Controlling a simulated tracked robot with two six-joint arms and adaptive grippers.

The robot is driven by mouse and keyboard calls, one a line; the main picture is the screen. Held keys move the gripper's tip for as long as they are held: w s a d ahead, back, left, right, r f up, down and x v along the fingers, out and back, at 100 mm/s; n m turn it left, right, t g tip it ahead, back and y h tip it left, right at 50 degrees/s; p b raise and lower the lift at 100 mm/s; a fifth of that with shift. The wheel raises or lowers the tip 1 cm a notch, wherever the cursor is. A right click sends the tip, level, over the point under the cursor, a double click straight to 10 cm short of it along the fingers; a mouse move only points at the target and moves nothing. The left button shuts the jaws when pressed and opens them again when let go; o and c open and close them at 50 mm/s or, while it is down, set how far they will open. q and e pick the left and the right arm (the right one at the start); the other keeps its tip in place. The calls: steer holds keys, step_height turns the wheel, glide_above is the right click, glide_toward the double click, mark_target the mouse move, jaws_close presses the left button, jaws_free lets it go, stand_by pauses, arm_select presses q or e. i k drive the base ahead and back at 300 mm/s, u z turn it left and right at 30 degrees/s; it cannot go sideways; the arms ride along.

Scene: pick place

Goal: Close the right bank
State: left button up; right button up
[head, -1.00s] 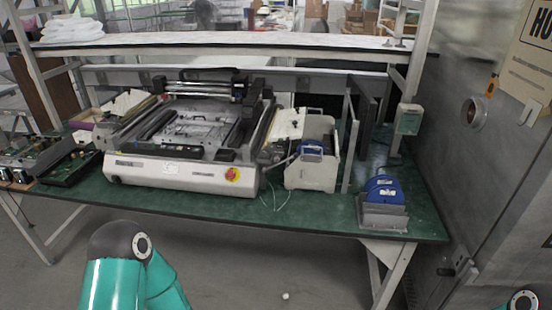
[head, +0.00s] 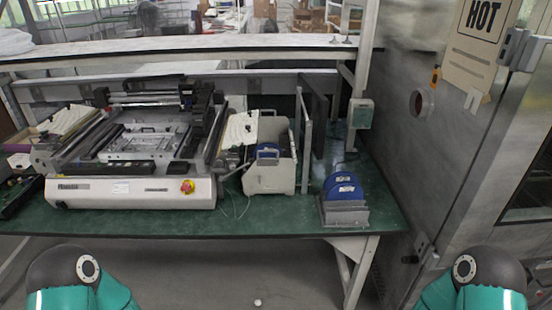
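I cannot tell which thing here is the right bank. A large grey metal cabinet (head: 440,130) fills the right side of the head view, with a HOT sign (head: 484,35), a round port (head: 422,103) and a latch-like fitting (head: 424,249) low on its face. Further right it has a dark window-like opening (head: 528,190). Only teal and dark upper parts of my two arms show at the bottom corners. Neither gripper is in view.
A shelf (head: 200,49) runs behind. Grey floor lies before the table.

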mark_target(277, 175)
steer(key=i, duration=0.85)
steer(key=u, duration=0.05)
